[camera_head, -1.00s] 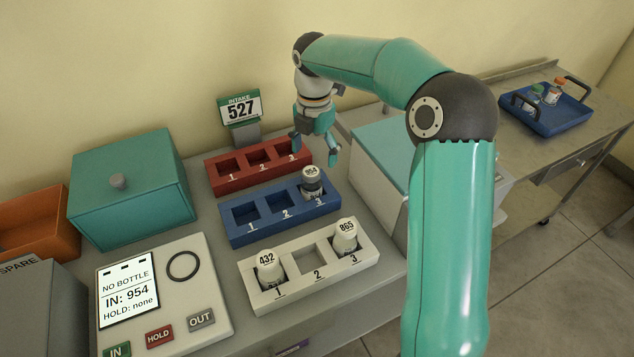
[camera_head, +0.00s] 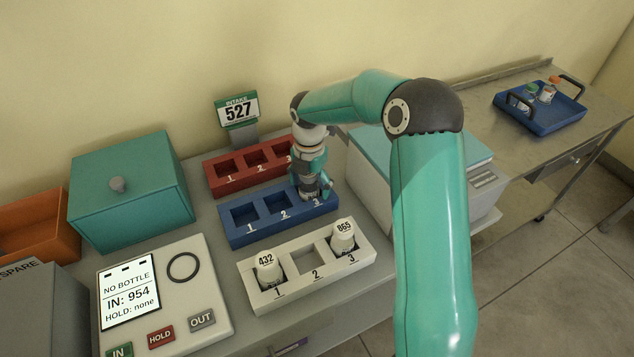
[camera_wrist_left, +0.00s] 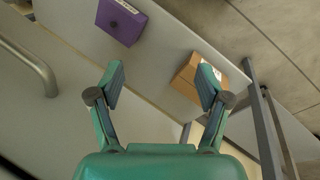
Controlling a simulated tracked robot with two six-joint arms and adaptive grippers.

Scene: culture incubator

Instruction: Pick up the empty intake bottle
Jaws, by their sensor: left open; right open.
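A bottle (camera_head: 311,194) with a dark middle stands in slot 3 of the blue rack (camera_head: 238,238), mostly hidden by my right gripper. My right gripper (camera_head: 314,188) is open and low over that slot, its fingers around the bottle; contact cannot be told. White bottles marked 432 (camera_head: 267,268) and 865 (camera_head: 343,236) stand in slots 1 and 3 of the white rack (camera_head: 315,283); its slot 2 is empty. The intake sign (camera_head: 238,110) reads 527. My left gripper (camera_wrist_left: 162,82) is open and empty in the left wrist view.
The red rack (camera_head: 230,187) behind shows no bottles. A teal box (camera_head: 130,195) and a panel (camera_head: 190,300) reading NO BOTTLE stand left. A white box with a teal lid (camera_head: 470,155) is close right of my gripper. A blue tray (camera_head: 545,120) holds small bottles.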

